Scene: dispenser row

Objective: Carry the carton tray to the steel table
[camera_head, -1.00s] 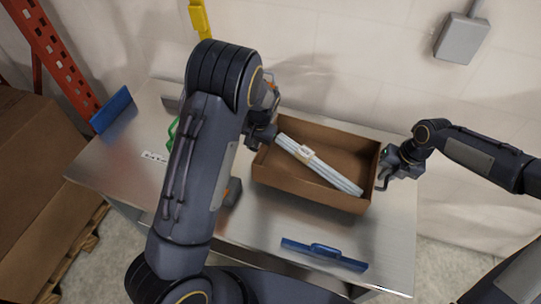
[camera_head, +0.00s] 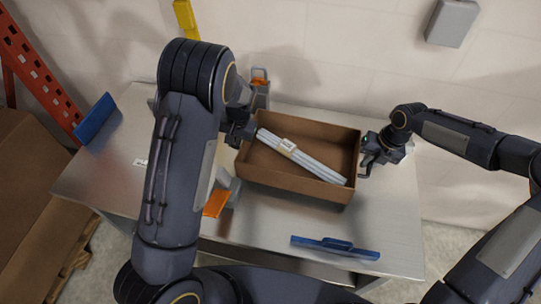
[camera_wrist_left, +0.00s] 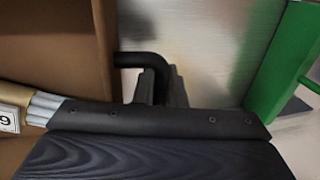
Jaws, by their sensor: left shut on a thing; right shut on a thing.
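The carton tray (camera_head: 300,184) is an open brown box above the steel table (camera_head: 390,225); I cannot tell clearly whether its base touches the top. A bundle of white tubes with a paper band (camera_head: 305,160) lies slantwise inside it. My left gripper (camera_head: 240,136) is shut on the tray's left wall, its tips partly hidden by my arm. The left wrist view shows the brown wall (camera_wrist_left: 104,45) beside the dark gripper, with the tubes' end (camera_wrist_left: 42,105) near. My right gripper (camera_head: 366,160) is shut on the tray's right wall.
Grey and orange fixtures (camera_head: 218,200) stand left of the tray. A green part (camera_wrist_left: 285,60) is close by in the left wrist view. A blue panel (camera_head: 95,118) edges the left side.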

